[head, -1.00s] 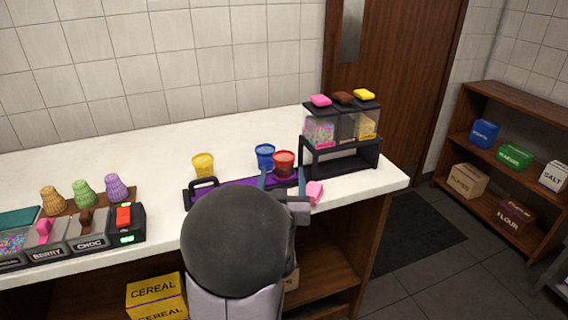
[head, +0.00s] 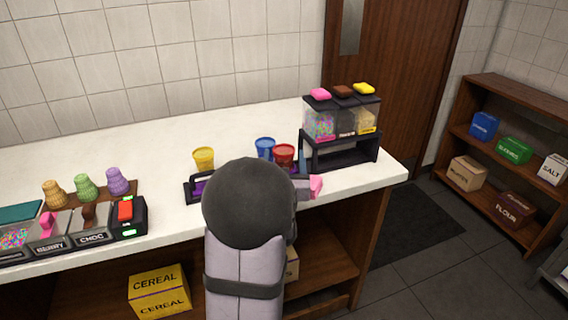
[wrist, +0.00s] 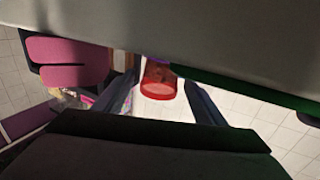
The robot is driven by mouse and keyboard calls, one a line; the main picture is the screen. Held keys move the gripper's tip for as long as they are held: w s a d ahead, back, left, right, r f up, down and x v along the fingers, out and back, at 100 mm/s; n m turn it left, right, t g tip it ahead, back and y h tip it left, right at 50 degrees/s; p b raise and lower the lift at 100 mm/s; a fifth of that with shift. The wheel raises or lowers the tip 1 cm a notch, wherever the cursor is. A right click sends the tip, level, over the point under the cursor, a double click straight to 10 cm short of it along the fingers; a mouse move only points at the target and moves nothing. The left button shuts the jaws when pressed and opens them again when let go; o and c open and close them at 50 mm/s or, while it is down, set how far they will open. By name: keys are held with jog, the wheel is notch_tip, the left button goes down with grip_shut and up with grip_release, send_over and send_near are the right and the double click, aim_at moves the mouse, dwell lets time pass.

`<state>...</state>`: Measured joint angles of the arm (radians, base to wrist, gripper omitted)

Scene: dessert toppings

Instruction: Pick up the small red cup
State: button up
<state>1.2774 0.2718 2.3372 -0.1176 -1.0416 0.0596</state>
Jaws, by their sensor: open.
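The small red cup (head: 284,153) stands at the back of the counter, right of a blue cup (head: 265,145). In the wrist view the red cup (wrist: 158,80) shows between my two dark blue fingers. My gripper (wrist: 163,95) is open, with a finger on each side of the cup. I cannot tell whether either finger touches it. In the head view my arm hides most of the gripper; a bluish finger shows just right of the cup.
A yellow cup (head: 204,157) stands further left. A topping dispenser on a black stand (head: 340,155) is close on the right. A pink object (head: 316,186) is beside my wrist. Cones and topping bins are on the left; the back middle counter is clear.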

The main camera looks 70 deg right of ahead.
jog(key=shift+c, duration=0.6)
jog(key=c, duration=1.1)
jog(key=shift+r, duration=0.1)
notch_tip(320, 180, up, 10)
jog(key=shift+f+p, duration=0.1)
jog(key=shift+p, duration=0.55)
